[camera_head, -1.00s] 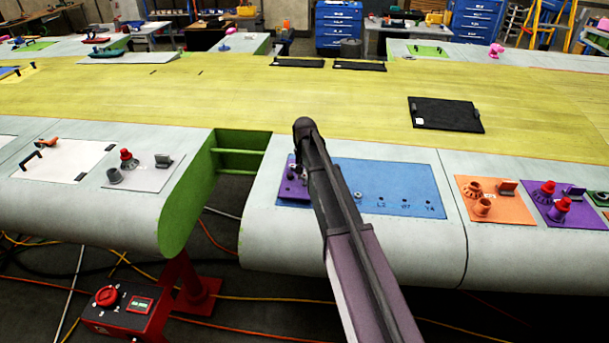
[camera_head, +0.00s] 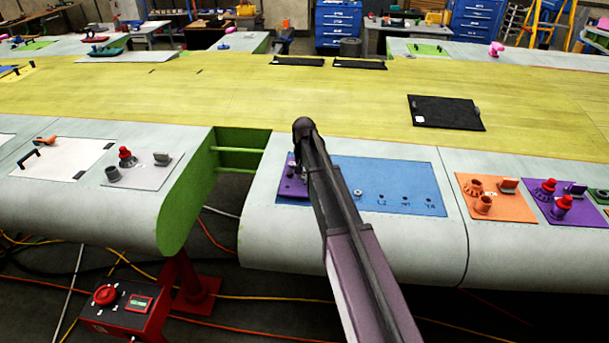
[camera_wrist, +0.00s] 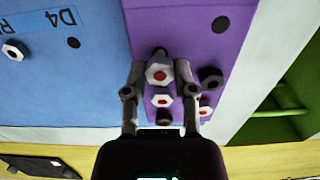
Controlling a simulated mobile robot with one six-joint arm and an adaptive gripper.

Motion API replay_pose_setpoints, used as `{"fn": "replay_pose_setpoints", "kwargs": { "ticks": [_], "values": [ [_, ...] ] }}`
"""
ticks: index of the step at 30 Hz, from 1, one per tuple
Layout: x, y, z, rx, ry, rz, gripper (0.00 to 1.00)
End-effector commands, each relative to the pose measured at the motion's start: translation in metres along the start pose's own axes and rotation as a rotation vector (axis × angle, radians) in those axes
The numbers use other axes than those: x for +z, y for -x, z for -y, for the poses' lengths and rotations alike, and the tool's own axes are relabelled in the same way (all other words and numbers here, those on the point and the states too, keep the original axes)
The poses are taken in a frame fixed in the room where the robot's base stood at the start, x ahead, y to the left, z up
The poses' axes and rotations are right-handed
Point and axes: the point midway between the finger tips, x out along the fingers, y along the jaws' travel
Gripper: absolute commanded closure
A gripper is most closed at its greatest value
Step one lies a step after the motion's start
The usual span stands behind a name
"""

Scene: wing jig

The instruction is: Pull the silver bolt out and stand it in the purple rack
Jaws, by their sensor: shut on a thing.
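The purple rack (camera_wrist: 185,30) is in the middle of the wrist view; it also shows at the left end of the blue plate in the head view (camera_head: 290,195). My gripper (camera_wrist: 160,72) is shut on a silver bolt (camera_wrist: 159,76), a hex head with a red centre, held over the rack. Its head looks larger than the other bolt heads there. Its shank is hidden below the head, so I cannot tell whether it is in a hole. In the head view my arm hides the gripper and part of the rack.
The blue plate (camera_head: 395,180) carries another bolt (camera_head: 358,193) and labelled holes. A green-sided gap (camera_head: 240,150) lies left of the rack.

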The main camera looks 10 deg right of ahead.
Motion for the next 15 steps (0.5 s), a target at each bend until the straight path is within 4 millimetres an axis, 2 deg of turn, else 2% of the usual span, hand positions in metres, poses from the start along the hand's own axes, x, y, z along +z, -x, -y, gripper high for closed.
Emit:
{"fn": "replay_pose_setpoints", "kwargs": {
  "ticks": [15],
  "values": [
    [0.000,-0.013,0.000,0.000,0.001,0.000,1.00]
  ]
}}
